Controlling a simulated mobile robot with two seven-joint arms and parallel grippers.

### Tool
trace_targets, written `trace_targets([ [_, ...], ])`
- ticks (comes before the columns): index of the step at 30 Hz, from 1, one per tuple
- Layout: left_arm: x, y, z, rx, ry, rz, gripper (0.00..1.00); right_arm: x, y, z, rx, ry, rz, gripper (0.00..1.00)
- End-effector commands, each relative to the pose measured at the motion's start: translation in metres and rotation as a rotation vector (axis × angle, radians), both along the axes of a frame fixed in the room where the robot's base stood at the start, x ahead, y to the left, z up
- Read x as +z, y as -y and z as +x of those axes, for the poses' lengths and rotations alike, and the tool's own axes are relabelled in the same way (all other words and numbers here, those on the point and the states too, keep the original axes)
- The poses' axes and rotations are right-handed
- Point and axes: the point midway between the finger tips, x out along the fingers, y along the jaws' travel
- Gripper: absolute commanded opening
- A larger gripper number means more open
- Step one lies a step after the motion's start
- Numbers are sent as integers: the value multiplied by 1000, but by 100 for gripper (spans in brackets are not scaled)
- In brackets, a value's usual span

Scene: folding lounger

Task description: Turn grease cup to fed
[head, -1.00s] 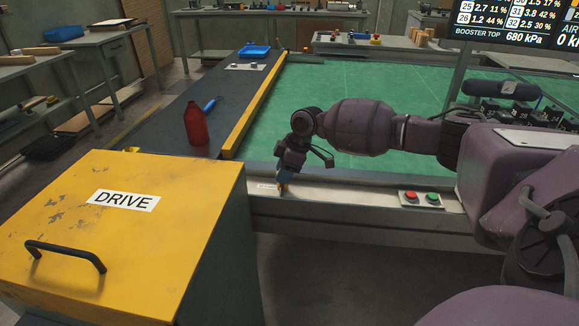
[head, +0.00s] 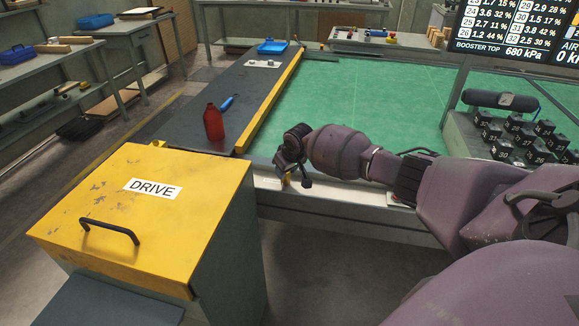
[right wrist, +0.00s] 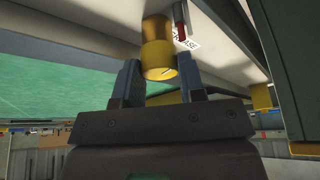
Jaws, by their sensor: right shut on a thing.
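The grease cup (right wrist: 158,54) is a brass-coloured cylinder in the right wrist view, under a pale metal ledge. A partly hidden label ending in "ASE" (right wrist: 190,43) and a small red pointer (right wrist: 181,18) are beside it. My right gripper (right wrist: 159,84) is shut on the cup, one blue-grey finger on each side. In the head view my right gripper (head: 287,181) is at the front rail beside the yellow DRIVE box, and only a small yellow bit of the cup shows. The cup's setting cannot be read. My left gripper is not in view.
The yellow DRIVE box (head: 165,195) with a black handle stands close on the left of the gripper. A red bottle (head: 214,123) and a blue-handled tool (head: 227,103) are on the dark side top. The green bed (head: 350,95) is clear behind the arm.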

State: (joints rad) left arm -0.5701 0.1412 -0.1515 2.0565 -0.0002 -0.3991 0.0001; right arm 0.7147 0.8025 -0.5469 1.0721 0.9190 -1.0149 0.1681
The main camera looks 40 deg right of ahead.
Motion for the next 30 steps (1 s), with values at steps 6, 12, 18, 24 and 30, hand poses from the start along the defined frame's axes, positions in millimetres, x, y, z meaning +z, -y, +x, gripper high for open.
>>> trace_targets([
  [6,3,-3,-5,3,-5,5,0,1,-1,0,-75,-2,3,13],
  [12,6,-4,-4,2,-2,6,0,-1,-1,-1,-101,-3,1,13],
  [18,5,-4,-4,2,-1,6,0,-2,0,-1,-104,-4,1,13],
  [24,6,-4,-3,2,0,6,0,-2,-1,-1,-103,-3,0,41],
  [30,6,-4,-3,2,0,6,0,-1,0,0,-103,-2,0,61],
])
